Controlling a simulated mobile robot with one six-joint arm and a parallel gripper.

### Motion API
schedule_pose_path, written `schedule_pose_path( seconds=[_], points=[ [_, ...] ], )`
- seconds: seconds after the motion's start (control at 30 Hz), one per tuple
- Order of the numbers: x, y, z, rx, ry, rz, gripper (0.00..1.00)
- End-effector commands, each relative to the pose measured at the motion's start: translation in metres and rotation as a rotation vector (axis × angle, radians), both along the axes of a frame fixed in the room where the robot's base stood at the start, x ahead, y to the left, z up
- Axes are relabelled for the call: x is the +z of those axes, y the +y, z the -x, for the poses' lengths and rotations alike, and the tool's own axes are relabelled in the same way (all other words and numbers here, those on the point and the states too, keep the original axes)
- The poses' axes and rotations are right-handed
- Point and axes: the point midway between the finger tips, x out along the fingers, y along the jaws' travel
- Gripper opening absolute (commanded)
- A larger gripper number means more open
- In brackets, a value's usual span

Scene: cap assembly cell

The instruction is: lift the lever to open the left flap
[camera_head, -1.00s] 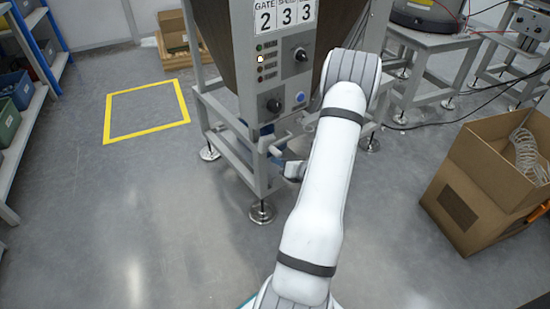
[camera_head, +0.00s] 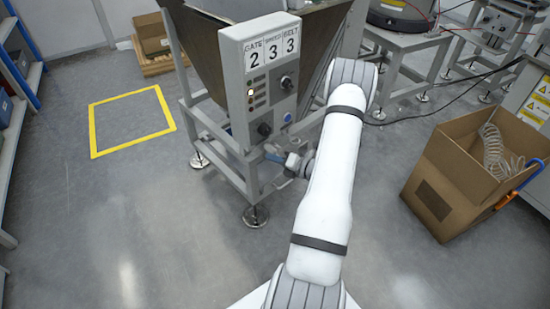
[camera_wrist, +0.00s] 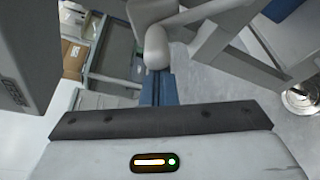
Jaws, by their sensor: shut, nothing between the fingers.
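A hopper machine with a grey control panel (camera_head: 270,75) stands ahead of me. My gripper (camera_head: 273,157) is low in front of its frame, just below the panel, partly hidden by my arm. In the wrist view its blue fingers (camera_wrist: 158,86) are shut and empty. A rounded grey bar end (camera_wrist: 156,46), which looks like the lever handle, is right at the fingertips. I cannot tell whether they touch. The left flap cannot be made out in either view.
The machine's legs (camera_head: 256,214) and frame rails are close to my gripper. A cardboard box (camera_head: 440,200) with a coiled hose stands at right. A yellow floor square (camera_head: 132,120) and open floor are at left. Shelving (camera_head: 15,110) is at the far left.

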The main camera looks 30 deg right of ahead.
Motion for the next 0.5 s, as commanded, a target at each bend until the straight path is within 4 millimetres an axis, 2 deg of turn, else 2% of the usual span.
schedule_pose_path(
  seconds=[0.03, 0.5],
  points=[
    [0.0051, 0.0, -0.0033, 0.003, -0.008, 0.004, 0.0],
    [0.0094, 0.0034, -0.0098, 0.014, -0.018, 0.009, 0.0]
  ],
)
